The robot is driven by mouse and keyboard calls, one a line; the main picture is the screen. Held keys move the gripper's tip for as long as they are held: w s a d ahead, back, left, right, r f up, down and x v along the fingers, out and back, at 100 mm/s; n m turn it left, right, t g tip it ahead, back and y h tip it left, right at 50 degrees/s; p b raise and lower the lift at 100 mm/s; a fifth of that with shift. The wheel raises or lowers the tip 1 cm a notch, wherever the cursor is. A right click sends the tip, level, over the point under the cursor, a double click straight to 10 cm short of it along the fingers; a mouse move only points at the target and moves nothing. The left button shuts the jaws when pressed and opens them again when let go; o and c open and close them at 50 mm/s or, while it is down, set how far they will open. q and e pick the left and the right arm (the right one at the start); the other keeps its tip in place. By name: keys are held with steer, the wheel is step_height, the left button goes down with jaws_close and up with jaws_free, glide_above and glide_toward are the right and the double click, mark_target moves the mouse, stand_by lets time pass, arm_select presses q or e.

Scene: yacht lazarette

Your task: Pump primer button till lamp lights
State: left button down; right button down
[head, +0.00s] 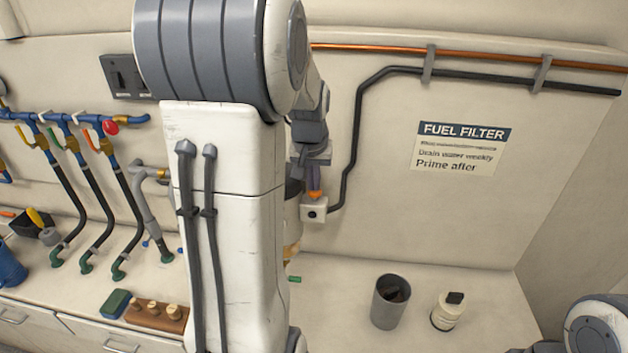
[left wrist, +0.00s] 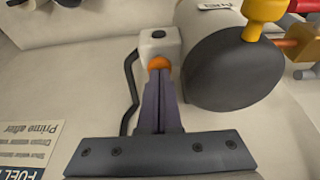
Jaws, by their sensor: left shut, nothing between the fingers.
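The orange primer button (left wrist: 159,63) sits on a small white box (left wrist: 160,46) beside the large dark round end of the fuel filter (left wrist: 235,72). A small round lamp (left wrist: 158,33) on the box looks dark and unlit. My left gripper (left wrist: 160,82) is shut and empty, its tips right at the button, seemingly touching or nearly so. In the head view the left gripper (head: 315,183) points down just above the button (head: 315,195) and the box (head: 314,211). My left arm hides most of the filter there. My right gripper is out of view.
A dark pipe (head: 352,140) runs up the wall from the box. A grey cup (head: 390,301) and a white bottle (head: 447,311) stand on the shelf at right. Valves with dark hoses (head: 103,209) are at left. A fuel filter sign (head: 459,148) hangs at right.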

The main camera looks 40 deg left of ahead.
mark_target(317, 193)
arm_select(q)
step_height(317, 193, down, 2)
steer(key=shift+f+b, duration=0.15)
steer(key=shift+b, duration=0.75)
steer(key=shift+s, duration=0.1)
step_height(317, 193, up, 4)
steer(key=p, duration=0.3)
steer(key=shift+d+p, duration=0.1)
steer(key=shift+p, duration=0.25)
steer(key=b+v, duration=0.2)
steer(key=v, duration=0.8)
steer(key=shift+r+b, duration=0.25)
steer(key=shift+b, duration=0.1)
steer(key=w+n+g+b, duration=0.1)
steer(key=n, duration=0.5)
steer(key=w+r+n+g+b, duration=0.1)
steer(key=n, duration=0.5)
steer(key=w+a+r+n+g+h+b, duration=0.1)
steer(key=n, duration=0.5)
steer(key=shift+w+b, duration=0.3)
steer(key=shift+w, duration=0.05)
